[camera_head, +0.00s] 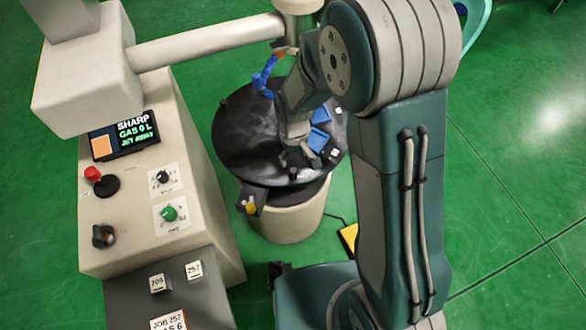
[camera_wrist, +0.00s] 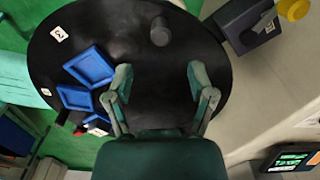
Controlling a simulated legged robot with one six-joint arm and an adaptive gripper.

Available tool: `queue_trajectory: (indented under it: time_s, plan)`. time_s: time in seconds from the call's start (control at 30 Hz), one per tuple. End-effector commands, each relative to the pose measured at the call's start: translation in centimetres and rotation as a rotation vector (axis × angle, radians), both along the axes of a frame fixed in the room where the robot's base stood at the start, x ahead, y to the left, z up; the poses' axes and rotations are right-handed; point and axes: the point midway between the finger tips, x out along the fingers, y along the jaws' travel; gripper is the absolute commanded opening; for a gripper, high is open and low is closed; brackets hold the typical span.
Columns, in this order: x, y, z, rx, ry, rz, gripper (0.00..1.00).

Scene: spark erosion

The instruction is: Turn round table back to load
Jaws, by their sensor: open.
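The black round table (camera_head: 240,140) sits on a beige drum-shaped base. It fills much of the wrist view (camera_wrist: 140,60). A short dark peg (camera_wrist: 160,32) stands up near its rim; it also shows in the head view (camera_head: 292,173). My gripper (camera_wrist: 159,82) is open and empty above the table, its two fingers apart, with the peg beyond the fingertips. In the head view my gripper (camera_head: 296,155) hangs low over the near side of the table, partly hidden by my arm. I cannot tell whether it touches the table.
Blue trays (camera_wrist: 90,65) and white markers (camera_wrist: 59,33) lie on the table. A dark bracket with a yellow knob (camera_head: 250,207) sits at its near rim. The beige console (camera_head: 140,225) stands left, with a lit screen (camera_head: 124,135) and red button (camera_head: 92,173). A yellow pedal (camera_head: 349,238) is on the floor.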

Motion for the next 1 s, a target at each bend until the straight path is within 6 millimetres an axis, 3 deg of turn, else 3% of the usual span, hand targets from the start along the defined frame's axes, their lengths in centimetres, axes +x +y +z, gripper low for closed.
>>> queue_trajectory:
  time_s: [0.2,0.4,0.8,0.83,0.97,1.0]
  plan:
    - [-0.1,0.1,-4.3,-0.003,0.005,0.0,0.71]
    - [0.0,0.1,-7.0,-0.002,0.001,0.0,0.71]
    - [0.0,0.1,-7.9,0.0,-0.001,0.0,0.71]
    - [0.0,0.1,-7.9,0.0,-0.001,0.0,0.62]
    - [0.0,0.1,-7.9,0.0,-0.001,0.0,0.04]
    - [0.0,0.1,-7.9,-0.001,0.0,0.0,0.0]
